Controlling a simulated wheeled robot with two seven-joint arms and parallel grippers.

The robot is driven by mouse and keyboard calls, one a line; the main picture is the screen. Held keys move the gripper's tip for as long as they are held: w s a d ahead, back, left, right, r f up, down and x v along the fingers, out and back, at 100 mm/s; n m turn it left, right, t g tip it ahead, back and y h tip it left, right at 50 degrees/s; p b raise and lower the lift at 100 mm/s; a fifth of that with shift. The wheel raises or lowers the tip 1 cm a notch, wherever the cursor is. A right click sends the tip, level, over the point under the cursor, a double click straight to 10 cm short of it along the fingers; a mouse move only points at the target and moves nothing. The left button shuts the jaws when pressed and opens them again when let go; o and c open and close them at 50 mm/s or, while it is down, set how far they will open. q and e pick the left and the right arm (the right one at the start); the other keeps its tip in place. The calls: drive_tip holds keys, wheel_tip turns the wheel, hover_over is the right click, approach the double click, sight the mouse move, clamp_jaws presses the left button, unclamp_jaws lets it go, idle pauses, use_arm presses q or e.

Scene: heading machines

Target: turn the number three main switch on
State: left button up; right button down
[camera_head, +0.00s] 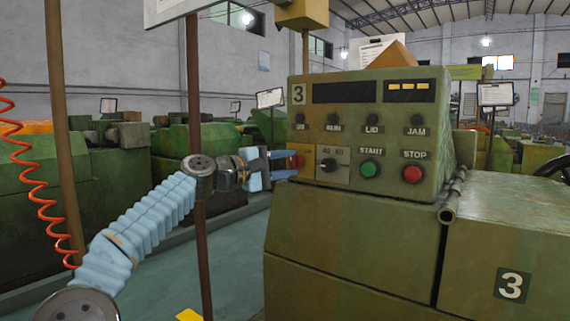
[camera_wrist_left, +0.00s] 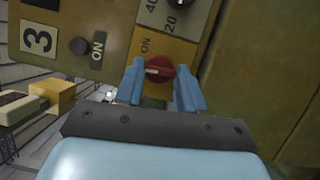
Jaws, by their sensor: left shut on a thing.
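The green number three machine (camera_head: 350,220) carries a control panel with a "3" on it. The main switch is a red round knob (camera_wrist_left: 160,68) on a yellow plate marked "ON" in the left wrist view; its white mark lies roughly level and toward the left in that view. In the head view the switch's yellow plate (camera_head: 298,172) is at the panel's lower left, partly behind my fingers. My left gripper (camera_head: 290,158) reaches in from the left, its blue fingers on either side of the knob, shut on it. My right gripper is not in view.
Right of the switch are a black selector knob (camera_head: 328,165), the green START button (camera_head: 370,170) and the red STOP button (camera_head: 412,174). A row of small dark knobs runs above. A brown post (camera_head: 196,250) stands near my left arm, and a red coiled hose (camera_head: 45,205) hangs at left.

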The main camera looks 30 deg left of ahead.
use_arm(q)
drive_tip(key=m, duration=0.1)
drive_tip(key=m+g+p, duration=0.1)
drive_tip(key=m, duration=0.1)
drive_tip(key=m+y, duration=0.1)
drive_tip(key=m, duration=0.1)
drive_tip(key=shift+d+r+g+p, duration=0.1)
drive_tip(key=shift+r+g+p, duration=0.2)
drive_tip(key=shift+m+g+y+p, duration=0.55)
drive_tip(key=shift+m+y, duration=0.45)
drive_tip(key=shift+m, duration=0.7)
drive_tip(key=o, duration=1)
drive_tip(key=shift+o, duration=0.2)
drive_tip(key=b+v, duration=0.3)
drive_tip(key=v, duration=1)
drive_tip(key=shift+s, duration=0.45)
